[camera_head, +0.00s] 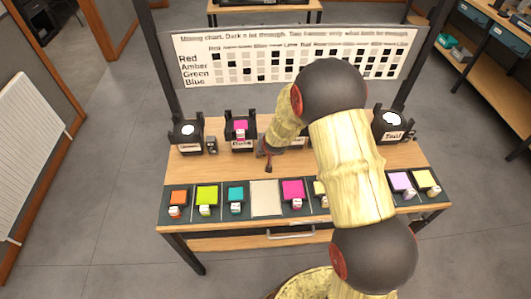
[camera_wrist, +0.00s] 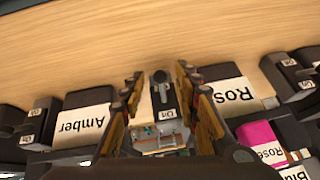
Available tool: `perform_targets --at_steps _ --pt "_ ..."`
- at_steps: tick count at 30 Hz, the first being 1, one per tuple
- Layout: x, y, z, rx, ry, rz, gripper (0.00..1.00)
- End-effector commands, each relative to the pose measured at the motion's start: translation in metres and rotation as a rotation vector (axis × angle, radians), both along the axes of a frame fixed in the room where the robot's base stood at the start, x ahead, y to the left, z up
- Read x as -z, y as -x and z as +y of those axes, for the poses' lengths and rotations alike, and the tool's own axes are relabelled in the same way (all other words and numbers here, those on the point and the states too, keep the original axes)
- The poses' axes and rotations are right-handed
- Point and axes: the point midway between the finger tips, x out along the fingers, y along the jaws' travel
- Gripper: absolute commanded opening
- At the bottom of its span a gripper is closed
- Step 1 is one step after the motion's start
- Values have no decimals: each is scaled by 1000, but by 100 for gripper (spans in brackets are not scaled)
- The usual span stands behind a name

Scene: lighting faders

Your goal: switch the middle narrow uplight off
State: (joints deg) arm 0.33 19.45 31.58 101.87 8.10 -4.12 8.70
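In the wrist view my gripper (camera_wrist: 160,72) is open, with one finger on each side of a small dark switch box (camera_wrist: 163,95) that has a lever and a label reading "On". The box stands between a black lamp labelled Amber (camera_wrist: 82,122) and one whose label begins "Ros" (camera_wrist: 235,97); the labels appear upside down. I cannot tell whether the fingers touch the box. In the head view my gripper (camera_head: 267,158) shows partly at the lamp row, right of a lamp with a pink filter (camera_head: 241,133). My arm hides the lamps behind it.
More lamps stand at the left (camera_head: 186,136) and right (camera_head: 391,126) of the table. Another switch box labelled "On" (camera_wrist: 38,122) is beside Amber. Coloured filters, including an orange one (camera_head: 178,197), lie along the front tray. A mixing chart (camera_head: 230,68) stands behind.

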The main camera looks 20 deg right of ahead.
Motion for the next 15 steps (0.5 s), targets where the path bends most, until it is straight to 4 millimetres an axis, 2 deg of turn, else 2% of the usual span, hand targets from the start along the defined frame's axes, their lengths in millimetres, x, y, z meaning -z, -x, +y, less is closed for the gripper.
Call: perform_targets --at_steps 5,12,15 --pt "-11 4 0 0 0 -3 32" --pt "-51 28 1 1 0 -4 32" --pt "-62 36 1 0 0 -1 32"
